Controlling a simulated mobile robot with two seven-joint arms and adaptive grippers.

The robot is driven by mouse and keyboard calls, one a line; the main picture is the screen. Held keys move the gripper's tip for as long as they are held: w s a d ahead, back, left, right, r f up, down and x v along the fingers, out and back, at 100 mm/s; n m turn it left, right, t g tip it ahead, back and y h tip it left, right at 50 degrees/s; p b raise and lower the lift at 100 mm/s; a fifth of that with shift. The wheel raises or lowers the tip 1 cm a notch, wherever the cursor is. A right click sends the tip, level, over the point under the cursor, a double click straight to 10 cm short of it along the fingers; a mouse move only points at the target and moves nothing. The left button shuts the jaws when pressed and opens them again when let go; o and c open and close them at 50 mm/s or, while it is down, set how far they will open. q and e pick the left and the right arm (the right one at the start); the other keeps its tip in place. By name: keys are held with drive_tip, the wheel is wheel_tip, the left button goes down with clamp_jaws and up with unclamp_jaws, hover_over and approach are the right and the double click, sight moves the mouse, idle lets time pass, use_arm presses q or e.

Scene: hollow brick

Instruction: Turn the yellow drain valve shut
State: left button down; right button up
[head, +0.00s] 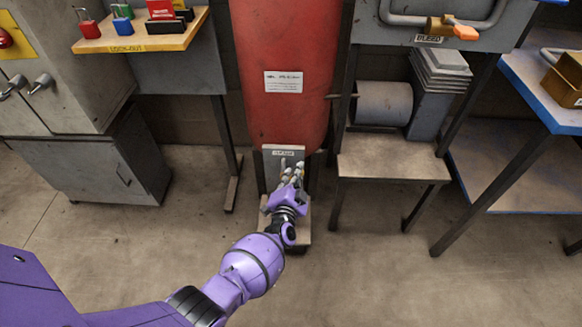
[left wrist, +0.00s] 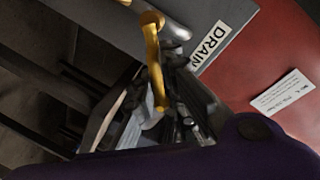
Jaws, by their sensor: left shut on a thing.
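The yellow drain valve (left wrist: 152,40) shows in the left wrist view as a yellow lever next to a grey plate with a DRAIN label (left wrist: 213,46). My left gripper (left wrist: 160,98) is shut on the lever, with its fingers on both sides of it. In the head view, my purple left arm reaches up to the grey plate (head: 270,163) below the red tank, and the left gripper (head: 290,173) is at that plate. There the fingers hide most of the valve. The right gripper is not in view.
The red tank (head: 283,50) stands just above the valve plate. A grey stand with a step (head: 390,168) is to the right, and a blue-edged table (head: 545,95) farther right. A lockout shelf (head: 140,43) and cabinet (head: 90,165) are at left. The floor in front is clear.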

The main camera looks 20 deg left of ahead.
use_arm(q)
drive_tip(key=shift+d+f+m+y+p, duration=0.3)
drive_tip(key=shift+f+m, duration=0.05)
drive_tip(key=shift+m, duration=0.45)
drive_tip(key=f+m, duration=0.1)
drive_tip(key=m, duration=0.1)
drive_tip(key=f+m+y, duration=0.1)
drive_tip(key=d+f+m+g+b, duration=0.1)
drive_tip(key=m, duration=0.1)
drive_tip(key=shift+w+f+m+y, duration=0.15)
drive_tip(key=shift+m+y, duration=0.15)
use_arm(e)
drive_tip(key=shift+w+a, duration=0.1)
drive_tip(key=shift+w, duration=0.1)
use_arm(q)
drive_tip(key=shift+a+f, duration=0.1)
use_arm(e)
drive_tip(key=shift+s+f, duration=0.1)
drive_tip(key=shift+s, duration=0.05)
use_arm(q)
drive_tip(key=c, duration=1.9)
unclamp_jaws()
drive_tip(key=shift+o, duration=0.2)
drive_tip(key=shift+w, duration=0.1)
drive_tip(key=shift+r, duration=0.2)
